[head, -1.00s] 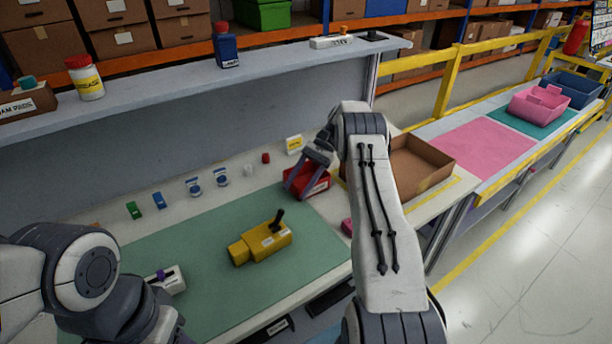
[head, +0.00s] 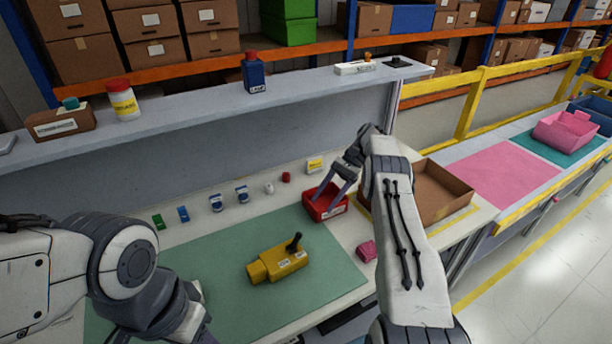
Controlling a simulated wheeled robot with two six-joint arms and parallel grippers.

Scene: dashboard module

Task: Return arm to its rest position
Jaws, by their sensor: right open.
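My right gripper (head: 334,190) is open. Its two dark fingers point down over the red bin (head: 326,208) at the back right of the workbench, and I see nothing between them. I cannot tell whether the fingertips touch the bin. My right arm comes in from the lower right. My left arm reaches in from the left edge; its gripper is hidden behind its own links. The yellow module (head: 278,264) with a black lever lies on the green mat (head: 218,262), apart from both arms.
A pink block (head: 366,250) sits right of the mat, close to my right arm. A cardboard tray (head: 448,188) stands behind that arm. Small parts, including a green one (head: 158,221) and a blue one (head: 183,214), line the bench's back. A shelf (head: 190,112) overhangs it.

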